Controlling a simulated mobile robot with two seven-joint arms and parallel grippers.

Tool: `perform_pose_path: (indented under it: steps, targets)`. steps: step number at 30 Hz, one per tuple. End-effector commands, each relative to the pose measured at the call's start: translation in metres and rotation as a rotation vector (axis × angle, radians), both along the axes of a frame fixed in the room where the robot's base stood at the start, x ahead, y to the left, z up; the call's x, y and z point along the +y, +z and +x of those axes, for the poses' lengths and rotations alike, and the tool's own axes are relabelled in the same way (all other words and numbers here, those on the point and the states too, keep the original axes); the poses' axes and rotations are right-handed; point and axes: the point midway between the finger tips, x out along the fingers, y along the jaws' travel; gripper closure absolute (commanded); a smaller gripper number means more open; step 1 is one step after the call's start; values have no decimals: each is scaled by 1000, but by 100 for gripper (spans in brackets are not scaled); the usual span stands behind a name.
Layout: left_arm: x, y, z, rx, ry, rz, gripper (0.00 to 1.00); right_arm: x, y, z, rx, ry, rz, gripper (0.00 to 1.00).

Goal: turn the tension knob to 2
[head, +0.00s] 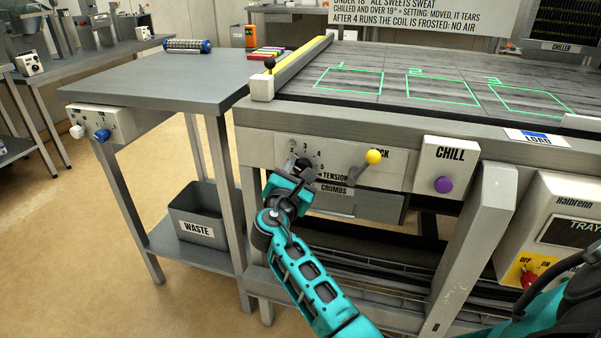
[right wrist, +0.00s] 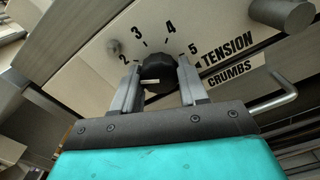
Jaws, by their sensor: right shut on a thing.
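The black tension knob (head: 304,164) is on the pale front panel, left of the word TENSION. In the right wrist view the knob (right wrist: 158,72) sits between my right gripper's (right wrist: 159,66) two fingers, which are shut on its sides. The numbers 2, 3, 4 and 5 (right wrist: 193,48) show in an arc around it. A short white mark (right wrist: 150,81) on the knob lies low and towards the left finger, below the 2; any number beside it is hidden by that finger. My right gripper (head: 297,176) reaches the knob from below in the head view. My left gripper is not in view.
A yellow-tipped lever (head: 373,157) stands right of the knob, near the crumbs drawer (head: 350,203). Farther right is the CHILL box with a purple button (head: 443,185). A waste bin (head: 200,220) sits on the lower shelf at left.

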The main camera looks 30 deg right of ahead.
Motion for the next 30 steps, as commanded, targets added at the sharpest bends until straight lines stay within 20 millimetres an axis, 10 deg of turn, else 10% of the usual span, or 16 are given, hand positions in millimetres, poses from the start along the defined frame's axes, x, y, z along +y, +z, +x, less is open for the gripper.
perform_pose_path:
  steps: [28,29,30]
  targets:
    - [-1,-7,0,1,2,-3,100,2,-5,0,-149,2,141,88]
    - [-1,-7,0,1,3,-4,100,2,-5,0,-149,2,141,55]
    - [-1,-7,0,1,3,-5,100,2,-5,0,-149,2,141,51]
